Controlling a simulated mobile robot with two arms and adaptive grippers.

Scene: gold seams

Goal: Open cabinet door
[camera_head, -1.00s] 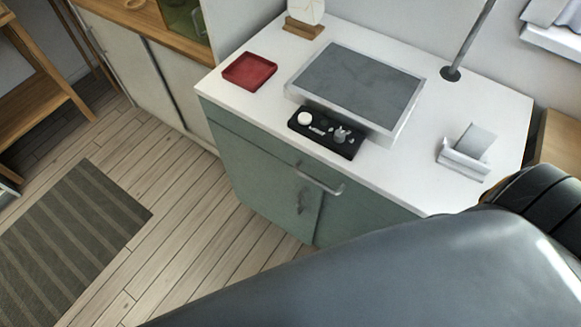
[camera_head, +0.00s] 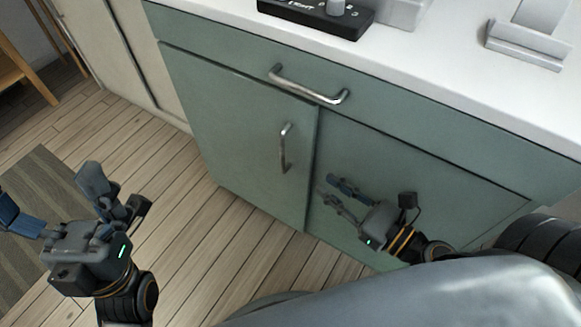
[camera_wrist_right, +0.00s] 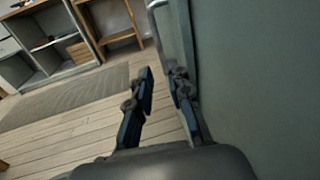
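The green cabinet door (camera_head: 230,125) has a vertical metal handle (camera_head: 285,148) near its right edge. The door looks shut. My right gripper (camera_head: 342,194) is in front of the green panel to the right of the handle, a little lower and apart from it. Its fingers are spread and empty. In the right wrist view the right gripper (camera_wrist_right: 162,82) shows a gap between its fingertips, with the handle (camera_wrist_right: 158,20) beyond them at the top. My left gripper (camera_head: 62,205) is at the lower left over the floor, fingers wide apart and empty, away from the cabinet.
A drawer (camera_head: 400,118) with a horizontal handle (camera_head: 308,90) runs above the door under the white countertop (camera_head: 430,65). A black control box (camera_head: 315,16) sits on the counter. The wood floor (camera_head: 190,240) left of the cabinet is clear, with a striped rug (camera_head: 35,260).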

